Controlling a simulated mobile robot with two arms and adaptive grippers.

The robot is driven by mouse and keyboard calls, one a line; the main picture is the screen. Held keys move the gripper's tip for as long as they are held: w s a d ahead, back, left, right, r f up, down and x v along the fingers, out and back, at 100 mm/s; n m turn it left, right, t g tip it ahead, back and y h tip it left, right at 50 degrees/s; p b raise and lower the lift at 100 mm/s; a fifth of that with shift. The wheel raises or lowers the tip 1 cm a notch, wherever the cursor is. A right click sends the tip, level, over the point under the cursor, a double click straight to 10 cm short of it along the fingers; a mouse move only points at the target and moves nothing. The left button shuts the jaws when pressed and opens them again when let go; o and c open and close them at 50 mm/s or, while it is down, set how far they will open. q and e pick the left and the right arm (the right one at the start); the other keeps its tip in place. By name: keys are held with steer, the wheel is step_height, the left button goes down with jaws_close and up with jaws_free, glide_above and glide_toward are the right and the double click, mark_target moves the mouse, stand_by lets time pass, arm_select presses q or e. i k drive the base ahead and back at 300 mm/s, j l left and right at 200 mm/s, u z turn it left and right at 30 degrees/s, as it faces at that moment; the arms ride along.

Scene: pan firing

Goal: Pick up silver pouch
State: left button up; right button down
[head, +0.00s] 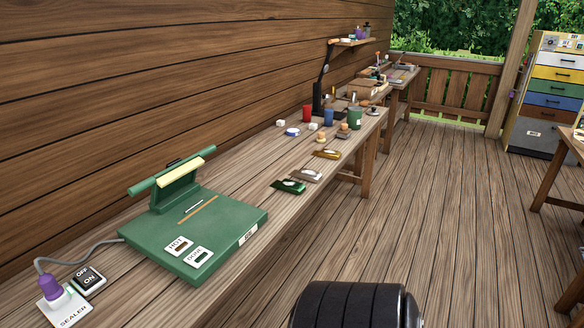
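The silver pouch (306,175) lies flat on the long wooden workbench. It lies between a green pouch (288,187), nearer to me, and a gold pouch (327,154), farther away. The three form a row along the bench's right edge, apart from one another. The silver pouch has a pale oval patch on it and nothing covers it. Neither of my grippers is in view.
A green sealer (230,219) with a raised bar fills the near bench (128,297). A switch (89,280) and a purple plug (50,288) are beside it. A red cup (307,113), a blue cup (328,117) and small items stand beyond the pouches. The floor (440,200) at right is open.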

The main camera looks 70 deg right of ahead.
mark_target(305, 174)
steer(key=z, duration=2.4)
steer(key=i+l, duration=0.1)
steer(key=i, duration=0.3)
steer(key=i+l+u, duration=0.1)
steer(key=i, duration=0.35)
steer(key=i+l, duration=0.2)
steer(key=i, duration=0.2)
